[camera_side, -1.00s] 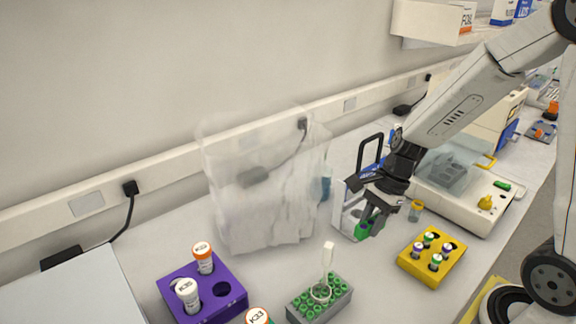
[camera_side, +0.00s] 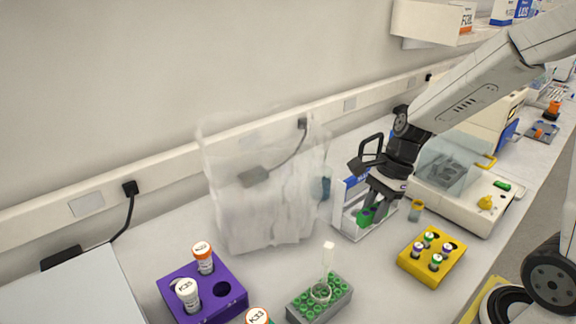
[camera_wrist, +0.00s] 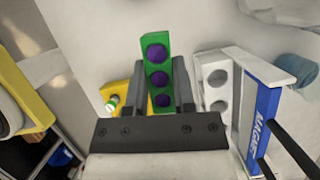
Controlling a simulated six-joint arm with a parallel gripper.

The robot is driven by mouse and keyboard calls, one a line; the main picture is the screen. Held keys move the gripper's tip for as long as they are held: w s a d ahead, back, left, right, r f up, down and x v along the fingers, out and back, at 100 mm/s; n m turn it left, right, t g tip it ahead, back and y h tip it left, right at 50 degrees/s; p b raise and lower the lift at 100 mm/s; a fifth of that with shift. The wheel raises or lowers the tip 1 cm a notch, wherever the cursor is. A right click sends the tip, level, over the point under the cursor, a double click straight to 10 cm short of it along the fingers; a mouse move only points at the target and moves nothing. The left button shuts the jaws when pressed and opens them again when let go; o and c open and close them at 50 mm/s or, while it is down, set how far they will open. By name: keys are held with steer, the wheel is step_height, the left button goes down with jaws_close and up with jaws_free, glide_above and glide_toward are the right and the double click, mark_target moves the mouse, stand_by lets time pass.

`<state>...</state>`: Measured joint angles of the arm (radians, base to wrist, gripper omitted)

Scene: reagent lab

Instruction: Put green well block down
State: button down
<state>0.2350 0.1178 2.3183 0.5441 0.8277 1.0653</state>
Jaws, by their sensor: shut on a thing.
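The green well block (camera_wrist: 157,52) is a narrow green strip with a row of dark purple wells. In the wrist view it sits between the two fingers of my gripper (camera_wrist: 167,85), which is shut on it. In the side view my gripper (camera_side: 376,205) points down, with the green well block (camera_side: 365,217) at its fingertips. The block is in front of or beside a white rack with a blue label (camera_side: 350,183). In the wrist view the white rack (camera_wrist: 222,60) is just right of the block. I cannot tell whether the block touches the bench.
A yellow vial block (camera_side: 430,272) stands to the right, near a small amber-coloured vial (camera_side: 416,210). A grey rack with green wells (camera_side: 338,303) and a purple block (camera_side: 222,310) stand nearer. A clear bag-like object (camera_side: 260,200) is left. A white machine (camera_side: 460,205) stands behind right.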

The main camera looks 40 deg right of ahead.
step_height(320, 180, up, 15)
steer(key=w+a+r+n+g+h, duration=0.1)
steer(key=w+a+n+g+h, duration=0.15)
steer(key=w+n, duration=0.45)
steer(key=w+a+r+n+g+h, duration=0.1)
steer(key=w+a+r+n+g, duration=0.15)
steer(key=w+n, duration=0.5)
steer(key=m+t, duration=0.9)
steer(key=m, duration=2.2)
glide_above(171, 260)
steer(key=s, duration=0.1)
step_height(171, 260, down, 4)
steer(key=shift+h, duration=0.45)
step_height(171, 260, down, 28)
steer(key=shift+r, duration=0.1)
